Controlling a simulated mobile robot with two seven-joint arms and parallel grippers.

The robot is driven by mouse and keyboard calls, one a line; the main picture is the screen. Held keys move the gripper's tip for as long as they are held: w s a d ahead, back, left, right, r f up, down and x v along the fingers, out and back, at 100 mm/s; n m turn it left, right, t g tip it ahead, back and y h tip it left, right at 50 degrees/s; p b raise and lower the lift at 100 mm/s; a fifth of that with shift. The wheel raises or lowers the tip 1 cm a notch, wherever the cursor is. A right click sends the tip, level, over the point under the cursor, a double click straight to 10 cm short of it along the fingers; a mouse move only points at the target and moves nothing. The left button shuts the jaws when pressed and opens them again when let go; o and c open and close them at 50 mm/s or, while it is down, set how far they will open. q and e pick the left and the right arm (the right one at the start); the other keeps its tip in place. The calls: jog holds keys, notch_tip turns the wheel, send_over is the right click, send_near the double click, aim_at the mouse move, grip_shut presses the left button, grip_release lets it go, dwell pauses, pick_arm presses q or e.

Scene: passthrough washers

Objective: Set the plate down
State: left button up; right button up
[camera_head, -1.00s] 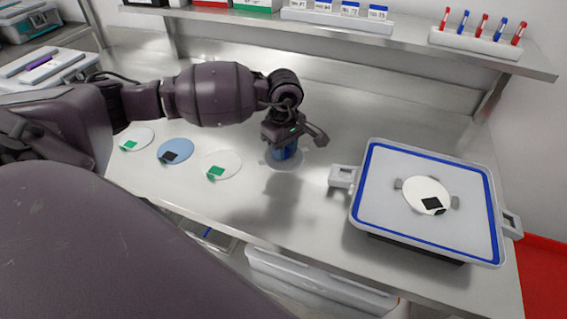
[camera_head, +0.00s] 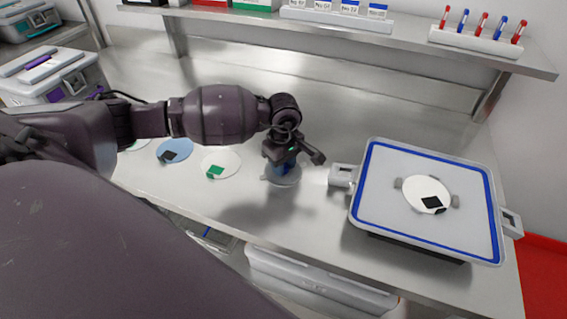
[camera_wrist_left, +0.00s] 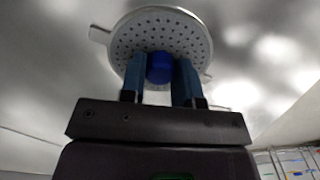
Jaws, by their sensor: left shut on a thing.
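A round grey perforated plate (camera_wrist_left: 188,38) with a blue knob (camera_wrist_left: 160,67) shows in the left wrist view. My left gripper (camera_wrist_left: 159,78) has its two blue fingers shut on that knob. In the head view the plate (camera_head: 285,178) hangs under my left gripper (camera_head: 283,166), over the steel bench between a white disc and the tray. It looks about level and low over the bench. I cannot tell whether it touches the surface. The gripper hides part of the plate. My right gripper is not in view.
White disc (camera_head: 229,159) and blue disc (camera_head: 178,146), with tabs, lie left on the bench (camera_head: 335,125). A blue-rimmed tray (camera_head: 385,222) at right bears a white disc (camera_head: 425,190) with a black tab. A shelf with tube racks (camera_head: 475,42) runs behind. Bench behind the plate is clear.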

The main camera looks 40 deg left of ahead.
pick_arm(q)
jog(key=o, duration=0.9)
jog(key=shift+o, duration=0.2)
jog(key=shift+r, duration=0.1)
notch_tip(320, 180, up, 12)
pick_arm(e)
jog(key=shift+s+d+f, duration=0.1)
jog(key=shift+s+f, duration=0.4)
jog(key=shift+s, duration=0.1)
